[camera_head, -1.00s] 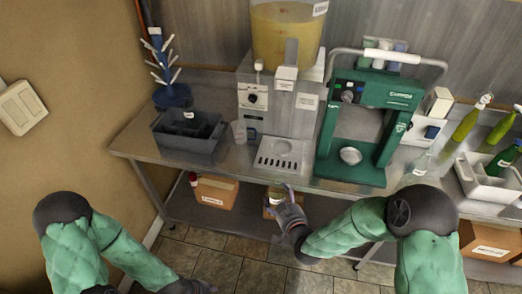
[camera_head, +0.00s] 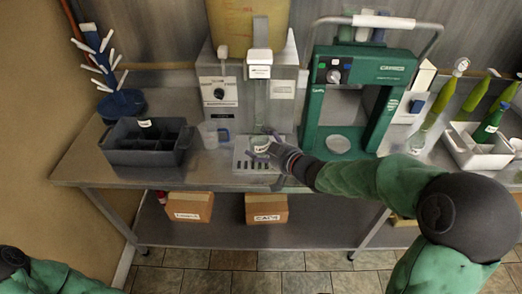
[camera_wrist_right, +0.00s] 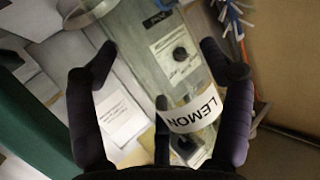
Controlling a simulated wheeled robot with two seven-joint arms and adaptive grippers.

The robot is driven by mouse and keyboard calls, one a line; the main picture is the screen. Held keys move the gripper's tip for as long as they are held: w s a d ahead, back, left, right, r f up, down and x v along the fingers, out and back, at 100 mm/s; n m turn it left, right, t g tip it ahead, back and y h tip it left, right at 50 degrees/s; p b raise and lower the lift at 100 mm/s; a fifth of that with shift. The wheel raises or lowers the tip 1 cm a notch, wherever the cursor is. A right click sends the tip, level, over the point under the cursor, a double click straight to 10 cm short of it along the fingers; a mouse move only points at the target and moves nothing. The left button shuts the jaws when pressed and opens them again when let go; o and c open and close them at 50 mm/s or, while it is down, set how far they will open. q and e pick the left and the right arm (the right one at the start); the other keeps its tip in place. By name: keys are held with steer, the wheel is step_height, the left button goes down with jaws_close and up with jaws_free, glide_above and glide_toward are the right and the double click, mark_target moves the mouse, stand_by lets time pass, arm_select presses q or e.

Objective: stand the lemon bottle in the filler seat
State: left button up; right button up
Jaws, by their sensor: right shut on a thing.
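The clear lemon bottle (camera_head: 261,146) is between the fingers of my right gripper (camera_head: 270,143), over the drip tray (camera_head: 241,166) of the filler. In the right wrist view its white LEMON label (camera_wrist_right: 196,114) faces the camera, and my right gripper's fingers (camera_wrist_right: 170,100) lie to both sides of it. The bottle looks roughly upright under the filler's spout (camera_head: 259,70). I cannot tell whether its base touches the seat, as the gripper and label hide part of it. My left gripper is out of view.
The green capping machine (camera_head: 308,118) stands close on the right of the filler. A clear measuring jug (camera_head: 210,135) and a dark divided crate (camera_head: 121,152) are to the left. Green bottles (camera_head: 433,104) and a white crate (camera_head: 462,150) are at the right.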

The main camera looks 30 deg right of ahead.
steer(key=w+d+p, duration=0.2)
steer(key=w+d, duration=0.4)
steer(key=w, duration=0.3)
steer(key=shift+w+f, duration=0.35)
steer(key=shift+s+f, duration=0.15)
steer(key=shift+f, duration=0.05)
stand_by(0.7)
steer(key=shift+f, duration=0.95)
stand_by(1.7)
steer(key=o, duration=1.3)
steer(key=shift+c, duration=0.2)
steer(key=shift+s, duration=0.1)
steer(key=v, duration=1.1)
steer(key=shift+s+r, duration=0.15)
steer(key=shift+s, duration=0.2)
